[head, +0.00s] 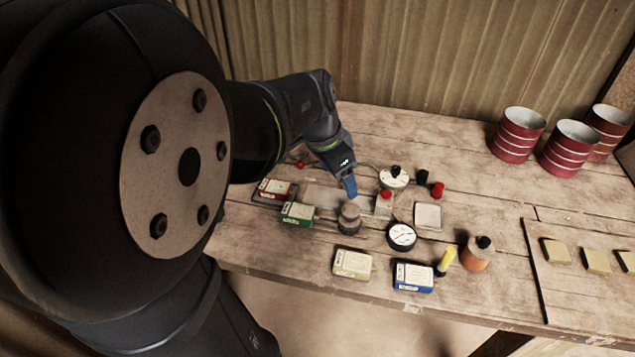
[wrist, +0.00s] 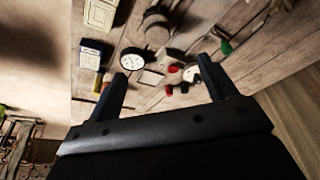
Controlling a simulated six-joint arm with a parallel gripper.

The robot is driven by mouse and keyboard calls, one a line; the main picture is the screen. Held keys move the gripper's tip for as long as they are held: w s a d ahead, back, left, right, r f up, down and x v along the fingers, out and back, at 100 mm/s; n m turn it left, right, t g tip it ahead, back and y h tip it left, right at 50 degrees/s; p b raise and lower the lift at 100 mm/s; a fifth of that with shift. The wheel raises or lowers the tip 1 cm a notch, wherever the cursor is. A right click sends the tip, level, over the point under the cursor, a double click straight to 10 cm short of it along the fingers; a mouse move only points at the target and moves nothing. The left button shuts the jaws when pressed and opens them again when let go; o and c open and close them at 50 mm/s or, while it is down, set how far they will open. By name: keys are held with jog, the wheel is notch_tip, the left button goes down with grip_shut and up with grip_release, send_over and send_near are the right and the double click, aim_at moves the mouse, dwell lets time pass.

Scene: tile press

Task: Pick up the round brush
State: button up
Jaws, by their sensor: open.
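An orange-brown round piece with a black knob (head: 475,254) stands upright at the table's front, right of the yellow-handled tool; it looks most like the round brush, but I cannot be sure. I cannot make it out in the wrist view, where my left finger may hide it. My gripper (head: 350,188) is well to its left and farther back, above the table between the grey round piece (head: 349,218) and the red-button box (head: 384,204). In the wrist view my gripper (wrist: 162,70) is open, with nothing between its fingers.
A dial gauge (head: 401,236), a yellow-handled tool (head: 446,261), a blue box (head: 413,276) and a cream box (head: 352,263) stand near the front edge. Red cans (head: 518,135) are at the back right. A board with sponge-like blocks (head: 556,251) lies at the right.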

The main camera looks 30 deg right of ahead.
aim_at(355, 208)
jog(key=x, duration=1.1)
jog(key=shift+f, duration=0.15)
jog(key=x, duration=0.3)
jog(key=shift+s+d+f, duration=0.1)
jog(key=shift+s+f, duration=0.15)
jog(key=shift+f, duration=0.15)
jog(key=shift+d+f, duration=0.25)
jog(key=shift+f, duration=0.45)
jog(key=c, duration=1.1)
jog(key=shift+r, duration=0.15)
jog(key=shift+r, duration=0.5)
notch_tip(355, 208, up, 3)
jog(key=shift+f, duration=0.1)
jog(key=s+d+r, duration=0.1)
jog(key=s+r, duration=0.6)
jog(key=s, duration=0.4)
jog(key=shift+s+d, duration=0.2)
jog(key=shift+s, duration=0.1)
